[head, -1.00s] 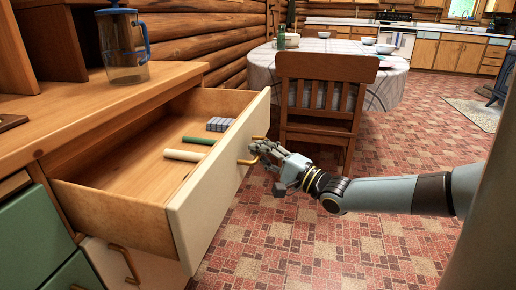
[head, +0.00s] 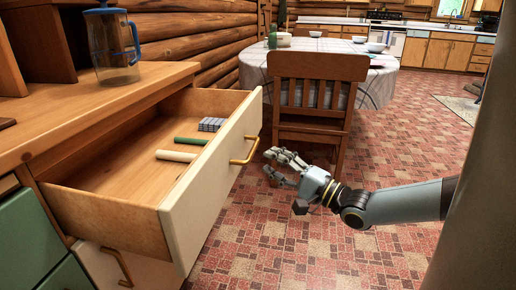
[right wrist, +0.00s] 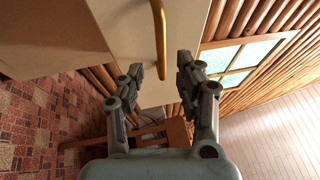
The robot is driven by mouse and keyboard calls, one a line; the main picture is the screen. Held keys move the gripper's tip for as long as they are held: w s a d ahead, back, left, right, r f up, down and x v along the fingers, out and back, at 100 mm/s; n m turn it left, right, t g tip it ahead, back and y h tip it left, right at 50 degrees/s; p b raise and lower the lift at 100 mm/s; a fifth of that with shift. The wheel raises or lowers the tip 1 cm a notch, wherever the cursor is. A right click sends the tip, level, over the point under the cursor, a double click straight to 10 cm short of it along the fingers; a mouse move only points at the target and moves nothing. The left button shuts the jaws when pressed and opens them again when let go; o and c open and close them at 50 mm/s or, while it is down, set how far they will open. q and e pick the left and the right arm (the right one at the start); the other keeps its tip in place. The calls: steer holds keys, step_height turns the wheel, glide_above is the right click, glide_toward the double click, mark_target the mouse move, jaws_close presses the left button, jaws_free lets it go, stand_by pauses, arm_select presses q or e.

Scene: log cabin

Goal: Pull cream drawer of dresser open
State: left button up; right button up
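The cream drawer (head: 212,190) of the wooden dresser (head: 150,92) stands well out, its inside showing. Its brass handle (head: 244,151) is on the front panel. In the drawer lie a cream roll (head: 176,156), a green roll (head: 192,141) and a grey striped block (head: 212,124). My right gripper (head: 275,167) is open and empty, a little right of the handle and apart from it. In the right wrist view its two fingers (right wrist: 160,80) are spread, with the handle (right wrist: 160,40) beyond them. My left gripper is not in view.
A glass pitcher with a blue lid (head: 113,45) stands on the dresser top. Green drawers (head: 32,235) are at the lower left. A wooden chair (head: 314,100) and a cloth-covered table (head: 375,85) stand behind my right gripper. The tiled floor (head: 330,260) to the right is clear.

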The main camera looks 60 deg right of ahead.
steer(key=s, duration=0.3)
steer(key=s+f, duration=0.1)
steer(key=s, duration=0.1)
steer(key=shift+s, duration=0.15)
